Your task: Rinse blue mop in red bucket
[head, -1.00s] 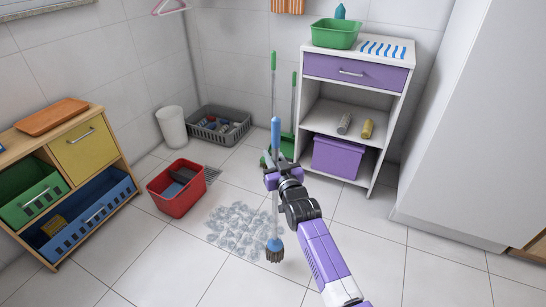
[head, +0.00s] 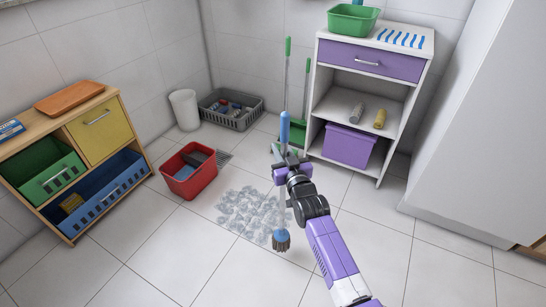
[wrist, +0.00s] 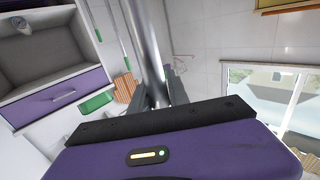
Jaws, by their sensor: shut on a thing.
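The blue mop (head: 282,238) has a blue-topped grey handle and a brown bristle head with a blue collar. It hangs upright in my gripper (head: 284,165), which is shut around the handle; the wrist view also shows the handle (wrist: 145,45) between the fingers. The mop head is at the right edge of a wet, foamy patch (head: 248,213) on the floor; I cannot tell whether it touches the floor. The red bucket (head: 190,180) stands on the floor to the left of the mop, with a dark grey thing inside. Its contents are otherwise unclear.
A wooden shelf unit (head: 110,150) stands left. A white cabinet (head: 385,140) with a purple drawer stands behind my gripper, with green-handled tools (head: 287,75) beside it. The floor in front is clear.

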